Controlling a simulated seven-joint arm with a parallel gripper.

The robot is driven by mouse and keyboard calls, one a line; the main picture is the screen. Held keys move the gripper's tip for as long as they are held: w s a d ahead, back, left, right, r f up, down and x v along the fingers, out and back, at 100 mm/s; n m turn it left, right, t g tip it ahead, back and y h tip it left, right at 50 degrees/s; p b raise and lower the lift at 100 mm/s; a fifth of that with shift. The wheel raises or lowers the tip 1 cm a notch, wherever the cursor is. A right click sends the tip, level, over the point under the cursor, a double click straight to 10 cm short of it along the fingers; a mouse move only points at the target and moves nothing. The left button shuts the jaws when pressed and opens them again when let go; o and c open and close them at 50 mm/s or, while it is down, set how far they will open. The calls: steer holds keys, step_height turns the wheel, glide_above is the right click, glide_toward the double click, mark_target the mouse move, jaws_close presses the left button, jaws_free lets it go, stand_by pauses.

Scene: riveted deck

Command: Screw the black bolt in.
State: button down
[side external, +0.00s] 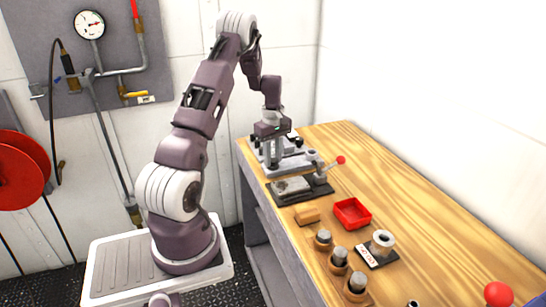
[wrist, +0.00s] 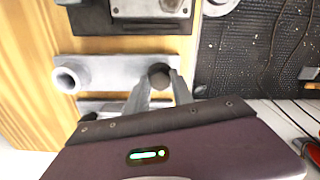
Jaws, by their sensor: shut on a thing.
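The black bolt (wrist: 158,76) shows in the wrist view as a dark round head between my fingertips. My gripper (wrist: 160,88) is shut on it. The bolt is over the right end of a grey metal fixture (wrist: 112,69), which has a round hollow boss (wrist: 70,78) at its left end. My fingers hide part of the bolt, and how deep it sits cannot be told. In the side external view my gripper (side external: 275,150) points down at the far end of the wooden bench. The bolt is too small to make out there.
A clamp with a red knob (side external: 341,160) stands close to my gripper. A wooden block (side external: 306,214), a red tray (side external: 352,214), several capped cylinders (side external: 339,257) and a white ring on a black base (side external: 381,243) lie nearer.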

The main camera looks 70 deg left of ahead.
steer(key=m, duration=0.6)
steer(key=shift+r+m, duration=0.1)
steer(key=shift+m, duration=0.2)
steer(key=m, duration=1.1)
steer(key=shift+a+m, duration=0.1)
steer(key=shift+m, duration=0.2)
steer(key=m, duration=1.2)
steer(key=shift+m, duration=0.4)
steer(key=m, duration=0.5)
steer(key=shift+w, duration=0.1)
steer(key=m, duration=0.5)
steer(key=shift+m, duration=0.4)
steer(key=m, duration=0.5)
steer(key=shift+m, duration=0.4)
